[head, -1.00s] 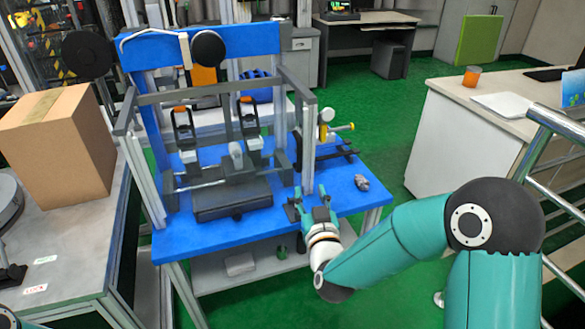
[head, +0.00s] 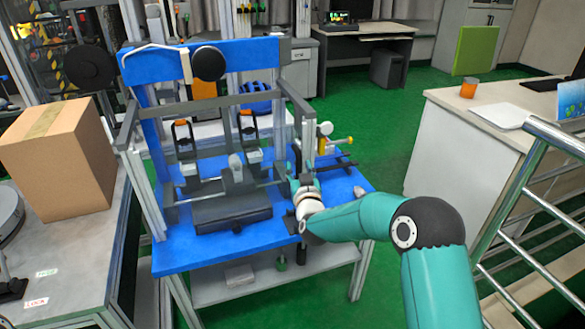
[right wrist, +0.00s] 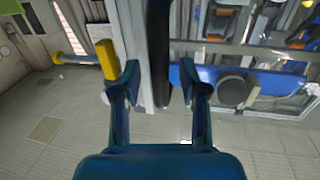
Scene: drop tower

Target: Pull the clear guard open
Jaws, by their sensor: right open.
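The drop tower's grey frame (head: 308,120) stands on the blue bench. The clear guard itself is hard to make out; I cannot trace its panel edges. My right gripper (head: 293,184) is at the frame's front right post, its tips partly hidden. In the right wrist view the right gripper (right wrist: 159,76) is open, with a finger on each side of a dark upright bar (right wrist: 158,45). The bar stands between the fingertips with gaps visible on both sides. I cannot tell whether this bar is the guard's handle. My left gripper is not in view.
A yellow-ended fitting (head: 328,143) sticks out right of the frame. A dark block (head: 232,213) lies at the bench front. A cardboard box (head: 62,165) stands on the left table. A metal railing (head: 535,160) is at the right. Green floor between is clear.

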